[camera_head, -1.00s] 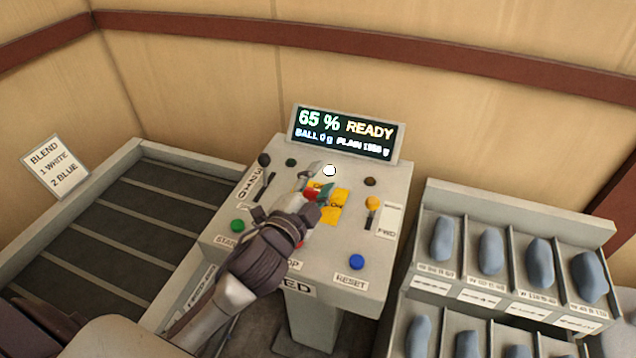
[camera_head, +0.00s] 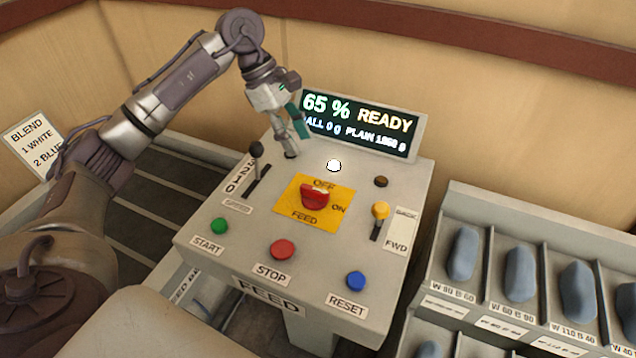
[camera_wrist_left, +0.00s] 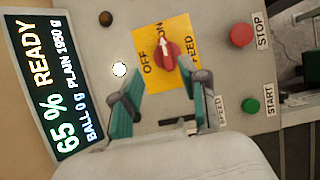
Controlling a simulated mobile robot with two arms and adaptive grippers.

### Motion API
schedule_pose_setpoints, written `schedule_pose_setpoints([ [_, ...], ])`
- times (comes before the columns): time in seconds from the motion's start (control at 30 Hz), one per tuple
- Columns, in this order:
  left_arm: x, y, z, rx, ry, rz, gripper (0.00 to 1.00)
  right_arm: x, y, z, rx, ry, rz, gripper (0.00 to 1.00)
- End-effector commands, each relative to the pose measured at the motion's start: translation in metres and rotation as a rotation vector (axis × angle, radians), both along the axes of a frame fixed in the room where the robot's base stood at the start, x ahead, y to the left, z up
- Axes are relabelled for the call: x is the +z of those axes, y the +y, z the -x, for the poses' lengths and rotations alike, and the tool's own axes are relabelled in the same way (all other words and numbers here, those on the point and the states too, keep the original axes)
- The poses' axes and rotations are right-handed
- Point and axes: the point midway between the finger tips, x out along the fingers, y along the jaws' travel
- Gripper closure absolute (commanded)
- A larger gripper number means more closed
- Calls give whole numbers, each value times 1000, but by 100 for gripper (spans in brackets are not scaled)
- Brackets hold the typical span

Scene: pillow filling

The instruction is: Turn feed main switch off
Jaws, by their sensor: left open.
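The feed main switch is a red rotary knob (camera_head: 315,197) on a yellow plate (camera_head: 284,212) marked OFF, ON and FEED. It also shows in the left wrist view (camera_wrist_left: 167,56), where its white arrow points to ON. My left gripper (camera_head: 293,142) is over the back left of the panel near the display, apart from the knob. In the left wrist view its two teal fingers (camera_wrist_left: 165,92) stand apart and empty, with the knob beyond them. My right gripper is not in view.
The grey panel (camera_head: 225,262) carries a speed lever (camera_head: 256,150), a yellow FWD lever (camera_head: 380,211), and START (camera_head: 219,226), STOP (camera_head: 283,249) and RESET (camera_head: 356,281) buttons. The display (camera_head: 360,125) reads 65 % READY. A rack (camera_head: 535,212) of blue weights stands at right.

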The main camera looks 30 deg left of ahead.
Motion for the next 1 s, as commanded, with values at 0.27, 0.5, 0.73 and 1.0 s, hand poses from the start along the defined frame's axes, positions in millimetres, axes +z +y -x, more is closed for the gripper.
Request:
schedule_pose_setpoints([
  [0.27,-13,12,4,-4,24,-63,56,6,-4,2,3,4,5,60],
  [0.5,-57,-8,4,-5,25,-60,56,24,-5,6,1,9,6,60],
  [0.73,-98,-26,3,-4,23,-58,56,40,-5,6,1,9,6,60],
  [1.0,-123,-35,1,-4,19,-58,56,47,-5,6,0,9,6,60],
])
